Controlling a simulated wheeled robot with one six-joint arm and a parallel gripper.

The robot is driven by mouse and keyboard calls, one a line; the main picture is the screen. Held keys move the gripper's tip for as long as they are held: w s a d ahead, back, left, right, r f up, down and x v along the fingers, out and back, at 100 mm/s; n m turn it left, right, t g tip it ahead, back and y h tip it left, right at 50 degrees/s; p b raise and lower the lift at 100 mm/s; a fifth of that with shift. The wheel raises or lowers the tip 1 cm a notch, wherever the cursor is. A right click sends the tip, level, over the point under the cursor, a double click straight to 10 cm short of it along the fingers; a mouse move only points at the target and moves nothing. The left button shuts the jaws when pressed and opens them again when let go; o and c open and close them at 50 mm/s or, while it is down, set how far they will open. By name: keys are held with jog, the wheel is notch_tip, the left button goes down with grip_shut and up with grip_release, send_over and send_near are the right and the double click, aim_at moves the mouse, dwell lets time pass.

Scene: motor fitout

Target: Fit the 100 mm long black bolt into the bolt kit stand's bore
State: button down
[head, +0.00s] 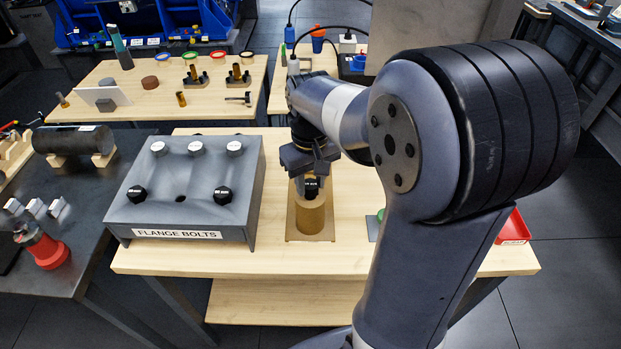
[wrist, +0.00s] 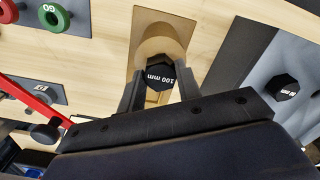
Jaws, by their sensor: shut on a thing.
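The black bolt's hex head, marked 100 mm, shows in the wrist view (wrist: 160,76) and in the head view (head: 312,186). My gripper (head: 311,180) is shut on it; both fingers also flank the head in the wrist view (wrist: 160,88). The bolt's shank and the stand's bore are hidden, so I cannot tell how far the shank is in.
A grey flange bolts rack (head: 195,218) stands left of the stand, holding silver-headed and black-headed bolts, with an empty front-middle hole. A red tray (head: 513,229) lies at the table's right end. Wood in front of the stand is clear.

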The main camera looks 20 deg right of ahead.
jog(key=shift+f+b, duration=0.5)
jog(key=shift+f, duration=0.25)
dwell(0.4)
jog(key=c, duration=0.9)
grip_release()
notch_tip(320, 180, up, 11)
jog(key=shift+f, duration=0.1)
notch_tip(320, 180, down, 11)
jog(key=shift+r, duration=0.4)
jog(key=shift+f, duration=0.1)
dwell(0.3)
